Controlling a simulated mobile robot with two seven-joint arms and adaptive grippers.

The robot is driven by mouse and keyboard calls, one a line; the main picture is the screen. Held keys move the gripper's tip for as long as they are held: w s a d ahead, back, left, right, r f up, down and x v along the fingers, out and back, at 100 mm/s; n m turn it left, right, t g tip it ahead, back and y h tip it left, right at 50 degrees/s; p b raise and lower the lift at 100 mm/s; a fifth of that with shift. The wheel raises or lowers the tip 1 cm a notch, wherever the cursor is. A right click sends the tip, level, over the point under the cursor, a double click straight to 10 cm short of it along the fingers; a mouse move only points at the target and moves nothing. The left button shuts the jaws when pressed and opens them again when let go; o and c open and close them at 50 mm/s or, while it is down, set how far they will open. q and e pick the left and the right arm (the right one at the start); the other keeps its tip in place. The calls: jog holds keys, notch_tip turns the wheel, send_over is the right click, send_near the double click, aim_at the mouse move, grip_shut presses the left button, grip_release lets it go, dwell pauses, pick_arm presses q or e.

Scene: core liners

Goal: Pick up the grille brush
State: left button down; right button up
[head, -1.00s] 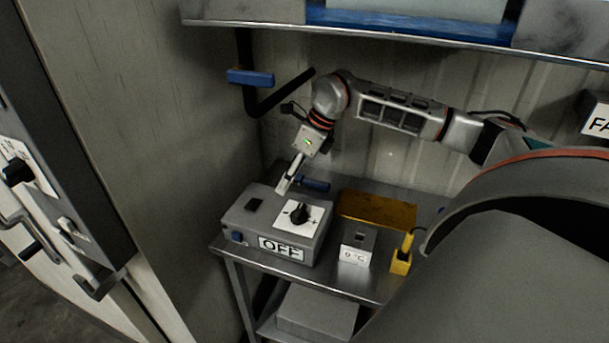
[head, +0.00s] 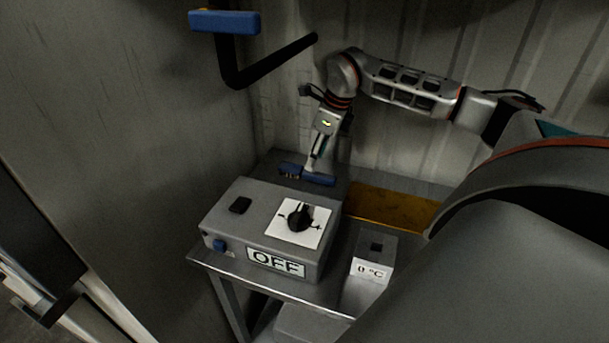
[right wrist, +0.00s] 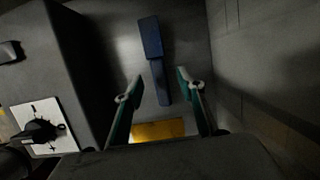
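The grille brush (head: 318,180) is blue with a long handle and short bristles at its left end. It lies on the metal table behind the grey control box. In the right wrist view the brush (right wrist: 152,40) has its broad head at the top and its narrower handle pointing down between the fingers. My right gripper (head: 316,163) points down at the brush from above. In the right wrist view my right gripper (right wrist: 160,80) is open, with one finger on each side of the handle and a gap to both. My left gripper is not in view.
The grey control box (head: 228,212) with a black knob and OFF label stands in front of the brush. A small 0 °C display box (head: 377,252) and a yellow tray (head: 400,208) are to the right. A corrugated wall (head: 420,150) is close behind. A blue-handled black pipe (head: 225,22) hangs above left.

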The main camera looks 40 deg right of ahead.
aim_at(307, 174)
jog(key=x, duration=0.5)
jog(key=shift+w+a, duration=0.3)
grip_shut()
